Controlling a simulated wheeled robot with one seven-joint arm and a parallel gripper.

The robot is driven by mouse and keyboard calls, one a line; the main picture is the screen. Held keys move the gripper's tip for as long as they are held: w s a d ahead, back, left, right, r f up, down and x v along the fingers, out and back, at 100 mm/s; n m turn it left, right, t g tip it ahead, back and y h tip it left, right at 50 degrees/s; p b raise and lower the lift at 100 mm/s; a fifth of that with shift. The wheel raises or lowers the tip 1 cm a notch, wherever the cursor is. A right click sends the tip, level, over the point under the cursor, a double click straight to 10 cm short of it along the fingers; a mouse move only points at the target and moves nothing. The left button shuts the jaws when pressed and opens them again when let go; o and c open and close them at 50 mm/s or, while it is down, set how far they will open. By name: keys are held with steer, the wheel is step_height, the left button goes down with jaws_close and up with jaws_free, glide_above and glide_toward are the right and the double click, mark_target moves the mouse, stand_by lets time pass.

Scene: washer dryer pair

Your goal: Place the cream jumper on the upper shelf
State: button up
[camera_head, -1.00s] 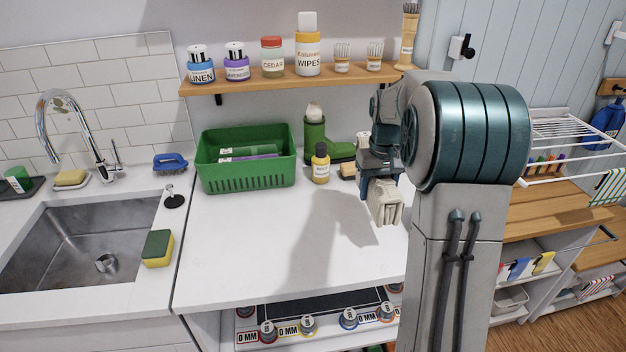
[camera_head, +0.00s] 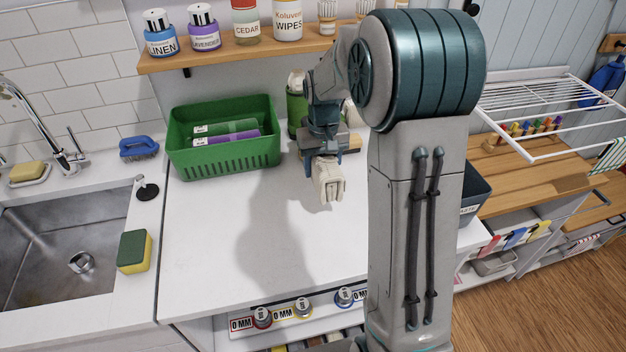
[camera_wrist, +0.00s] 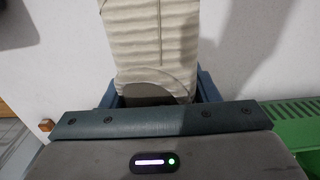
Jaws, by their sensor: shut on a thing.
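The cream jumper (camera_head: 329,180) is a folded, ribbed bundle held out from my gripper (camera_head: 324,158) above the white counter. In the wrist view the jumper (camera_wrist: 152,45) fills the space between the fingers of my gripper (camera_wrist: 155,92), which is shut on it. A wooden wall shelf (camera_head: 222,54) carrying bottles shows above the counter in the head view. Another shelved unit (camera_head: 530,236) with folded cloths stands at the lower right; I cannot tell which of these is the upper shelf.
A green basket (camera_head: 190,165) stands on the counter left of my gripper. The sink (camera_head: 60,245) is at the left, with a sponge (camera_head: 133,252) by its edge. A white drying rack (camera_head: 535,108) is at the right. The front middle of the counter is clear.

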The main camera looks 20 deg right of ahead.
mark_target(314, 184)
steer(key=shift+s+a+f, duration=0.15)
steer(key=shift+a+f, duration=0.25)
steer(key=shift+a, duration=0.2)
steer(key=shift+s+a+f, duration=0.1)
steer(key=shift+a+f, duration=0.3)
steer(key=shift+a, duration=0.15)
steer(key=shift+f+p, duration=0.5)
steer(key=shift+f, duration=1.4)
steer(key=shift+f, duration=0.15)
steer(key=o, duration=1.2)
steer(key=shift+o, duration=0.4)
